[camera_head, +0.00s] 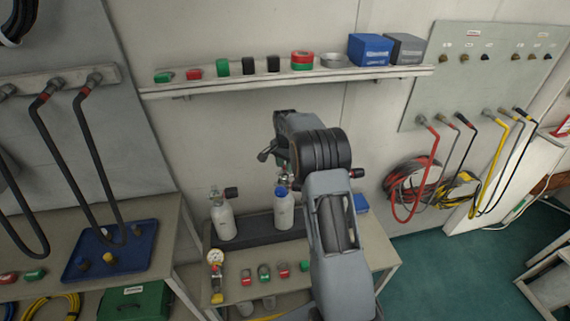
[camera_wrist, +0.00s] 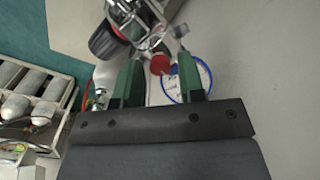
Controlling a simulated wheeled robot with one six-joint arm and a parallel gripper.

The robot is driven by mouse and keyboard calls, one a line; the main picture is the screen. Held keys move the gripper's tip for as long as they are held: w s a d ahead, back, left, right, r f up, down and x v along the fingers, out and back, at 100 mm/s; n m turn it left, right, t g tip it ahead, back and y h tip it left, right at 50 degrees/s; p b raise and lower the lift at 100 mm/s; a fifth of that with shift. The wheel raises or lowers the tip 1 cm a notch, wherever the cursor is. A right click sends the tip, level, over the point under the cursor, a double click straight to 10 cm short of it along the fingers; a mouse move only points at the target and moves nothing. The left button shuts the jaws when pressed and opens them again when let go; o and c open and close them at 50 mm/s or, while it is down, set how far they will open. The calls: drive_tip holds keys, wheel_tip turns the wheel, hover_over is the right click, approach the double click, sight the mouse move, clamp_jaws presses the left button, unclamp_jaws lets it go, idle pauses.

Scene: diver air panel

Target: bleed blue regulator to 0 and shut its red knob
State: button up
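In the wrist view, a metal regulator (camera_wrist: 135,22) with a large black knob (camera_wrist: 105,41) fills the top. A red knob (camera_wrist: 160,63) sits below it, between the green fingertips of my gripper (camera_wrist: 161,58). The gripper is open, with gaps on both sides of the red knob. A blue ring (camera_wrist: 208,73) curves behind the right finger, over a white labelled surface. In the head view, my arm covers most of the regulator above the right white cylinder (camera_head: 284,212). A black knob (camera_head: 357,173) shows at the arm's right. The gauge reading cannot be made out.
A second white cylinder (camera_head: 222,222) with a valve stands at left on the bench. A yellow gauge piece (camera_head: 215,262) and several red and green fittings lie in front. A wall shelf (camera_head: 215,84) runs above my arm.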

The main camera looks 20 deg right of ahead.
clamp_jaws()
drive_tip(key=shift+n, duration=0.3)
drive_tip(key=n+b, duration=0.1)
drive_tip(key=n, duration=0.3)
drive_tip(key=shift+n, duration=0.3)
drive_tip(key=n, duration=0.4)
drive_tip(key=shift+n, duration=0.3)
drive_tip(key=n, duration=0.6)
drive_tip(key=shift+b, duration=0.35)
drive_tip(key=n, duration=0.5)
drive_tip(key=shift+n, duration=0.3)
